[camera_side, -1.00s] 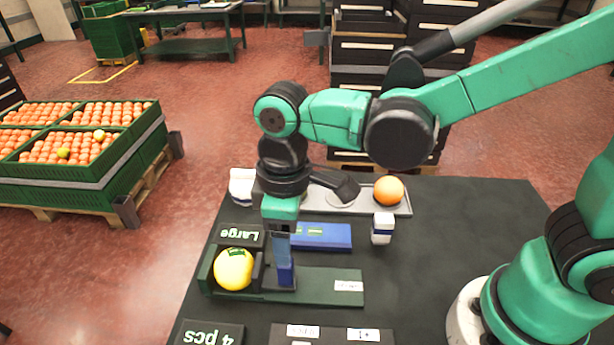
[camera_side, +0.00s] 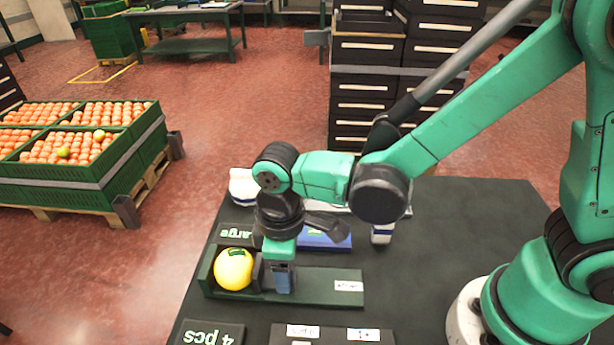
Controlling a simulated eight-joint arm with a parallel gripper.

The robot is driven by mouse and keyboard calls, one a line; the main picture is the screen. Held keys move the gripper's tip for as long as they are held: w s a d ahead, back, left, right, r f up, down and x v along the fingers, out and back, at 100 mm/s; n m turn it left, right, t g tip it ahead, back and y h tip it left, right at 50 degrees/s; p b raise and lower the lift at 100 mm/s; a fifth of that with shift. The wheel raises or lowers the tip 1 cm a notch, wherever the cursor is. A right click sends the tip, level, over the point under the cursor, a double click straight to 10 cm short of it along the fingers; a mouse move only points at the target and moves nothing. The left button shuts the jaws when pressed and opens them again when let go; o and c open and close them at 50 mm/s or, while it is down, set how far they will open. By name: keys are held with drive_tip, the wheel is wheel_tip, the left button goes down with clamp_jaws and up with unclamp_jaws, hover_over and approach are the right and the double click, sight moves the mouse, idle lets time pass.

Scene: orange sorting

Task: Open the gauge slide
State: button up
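The gauge is a dark green base (camera_side: 320,283) on the black table, with a white label at its right end. A yellow fruit (camera_side: 234,268) with a green mark on top sits in its left end, between the end wall and a dark upright block, the slide (camera_side: 257,272). My gripper (camera_side: 283,284) points down at the gauge, just right of the fruit and by the slide. Its fingertips are low at the base and overlap the slide's handle, so I cannot tell whether they are open or shut on it.
A blue block (camera_side: 325,238) lies behind the gauge. A "Large" sign (camera_side: 236,232) and a "4 pcs" sign (camera_side: 212,335) lie at the left. The table's right side is clear. Crates of oranges (camera_side: 80,150) stand on the floor.

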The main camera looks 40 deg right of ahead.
clamp_jaws()
idle(1.2)
